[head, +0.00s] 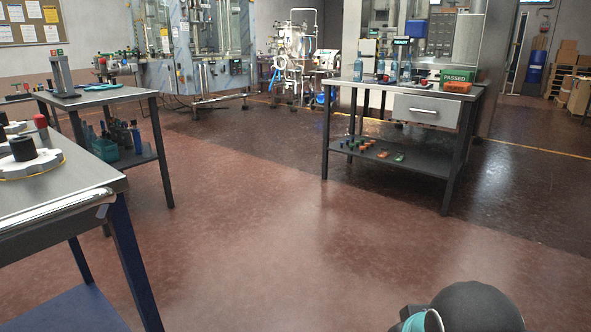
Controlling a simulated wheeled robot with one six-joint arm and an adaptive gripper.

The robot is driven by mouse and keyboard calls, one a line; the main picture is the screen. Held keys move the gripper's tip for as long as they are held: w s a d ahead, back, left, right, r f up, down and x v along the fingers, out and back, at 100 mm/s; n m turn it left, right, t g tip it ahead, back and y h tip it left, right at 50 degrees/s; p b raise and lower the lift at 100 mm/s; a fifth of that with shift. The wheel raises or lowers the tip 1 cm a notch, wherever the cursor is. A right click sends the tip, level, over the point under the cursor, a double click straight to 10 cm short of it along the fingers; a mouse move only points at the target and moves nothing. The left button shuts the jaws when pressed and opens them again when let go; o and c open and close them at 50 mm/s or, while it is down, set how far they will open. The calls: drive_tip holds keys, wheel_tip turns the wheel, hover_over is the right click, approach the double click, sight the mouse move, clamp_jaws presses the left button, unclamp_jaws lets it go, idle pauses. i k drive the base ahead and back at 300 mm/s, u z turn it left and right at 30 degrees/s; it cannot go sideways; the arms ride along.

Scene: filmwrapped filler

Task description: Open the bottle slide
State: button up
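A steel table (345,81) stands across the room at the right, with blue-tinted bottles (405,72) upright on its top. Under the right part of its top is a pale grey drawer front (426,118) with a horizontal bar handle (424,111). The drawer looks shut. I see no label naming it the bottle slide. My gripper is not in view; only a dark, rounded part of my arm with a teal cap shows at the bottom right.
A green PASSED sign (457,75) and an orange block (457,87) sit on that table; small parts lie on its lower shelf (425,160). Two workbenches (100,97) (60,205) stand at the left. The reddish floor (270,230) between is clear.

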sight(368, 48)
drive_tip(key=u, duration=0.45)
drive_tip(key=i, duration=2.3)
drive_tip(key=u, duration=0.3)
drive_tip(key=i, duration=2.1)
drive_tip(key=z, duration=0.45)
drive_tip(key=i, duration=2.25)
drive_tip(key=z, duration=1.15)
drive_tip(key=i, duration=1.4)
drive_tip(key=z, duration=0.45)
